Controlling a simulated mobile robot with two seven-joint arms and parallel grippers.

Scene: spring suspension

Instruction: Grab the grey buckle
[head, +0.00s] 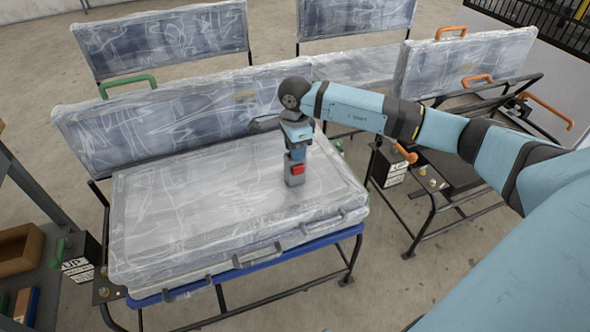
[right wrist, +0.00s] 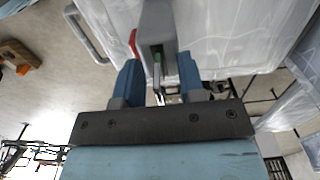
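The grey buckle (head: 295,172) has a red button on its face. In the head view it is upright over the wrapped seat cushion (head: 190,205), right of its middle. I cannot tell whether it rests on the cushion. My right gripper (head: 296,154) points down onto the buckle's top end. In the right wrist view the two blue fingers (right wrist: 157,75) lie on either side of the grey buckle (right wrist: 157,30), very close to it. Whether they press on it is not clear. My left gripper is not in view.
The wrapped backrest (head: 180,120) with a green handle rises behind the cushion. Another seat frame with an orange handle (head: 405,153) stands to the right. A shelf with a brown bin (head: 20,250) is at the lower left. Bare floor shows in front.

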